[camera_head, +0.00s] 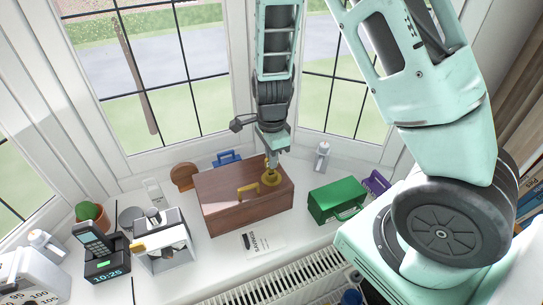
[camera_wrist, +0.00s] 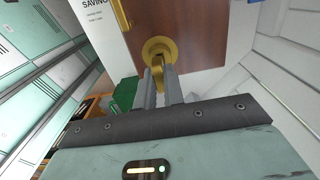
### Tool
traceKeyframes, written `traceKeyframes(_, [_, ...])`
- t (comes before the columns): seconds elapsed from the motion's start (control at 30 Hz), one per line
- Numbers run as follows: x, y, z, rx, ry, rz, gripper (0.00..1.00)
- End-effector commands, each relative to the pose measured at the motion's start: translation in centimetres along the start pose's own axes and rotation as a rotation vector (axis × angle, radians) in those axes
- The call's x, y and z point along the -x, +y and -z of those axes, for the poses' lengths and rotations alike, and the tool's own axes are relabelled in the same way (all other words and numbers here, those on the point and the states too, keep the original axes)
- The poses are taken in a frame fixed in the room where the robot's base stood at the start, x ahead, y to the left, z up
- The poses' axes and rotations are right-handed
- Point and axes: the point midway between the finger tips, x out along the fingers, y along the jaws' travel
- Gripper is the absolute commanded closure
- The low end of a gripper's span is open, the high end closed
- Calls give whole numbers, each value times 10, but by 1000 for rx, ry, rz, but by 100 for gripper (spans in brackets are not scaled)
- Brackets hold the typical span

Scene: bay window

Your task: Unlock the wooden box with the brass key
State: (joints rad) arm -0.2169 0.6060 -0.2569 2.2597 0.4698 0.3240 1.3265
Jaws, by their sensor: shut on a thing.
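The brown wooden box (camera_head: 230,215) stands on the white sill. Its lid carries a round brass lock plate (camera_head: 271,179) near the right end and a brass handle (camera_head: 248,188) near the front. My gripper (camera_head: 271,158) reaches down from above, over the lock plate. It is shut on the brass key, which is mostly hidden between the fingers. In the wrist view my gripper (camera_wrist: 161,72) points at the lock plate (camera_wrist: 158,48), on the box lid (camera_wrist: 190,30). The key stands over or in the plate's middle; how deep it sits cannot be told.
A green case (camera_head: 336,201) stands just right of the box and a white bottle (camera_head: 322,157) behind it. A paper (camera_head: 262,243) lies in front. A phone dock (camera_head: 105,268) and a small white machine (camera_head: 163,240) stand left. Windows close off the back.

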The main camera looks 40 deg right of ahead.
Motion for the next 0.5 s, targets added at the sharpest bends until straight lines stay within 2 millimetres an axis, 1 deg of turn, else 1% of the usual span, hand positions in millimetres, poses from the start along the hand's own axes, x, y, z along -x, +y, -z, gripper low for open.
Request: traceKeyframes(0.5, [-14, 0, 0, 0, 0, 0, 100])
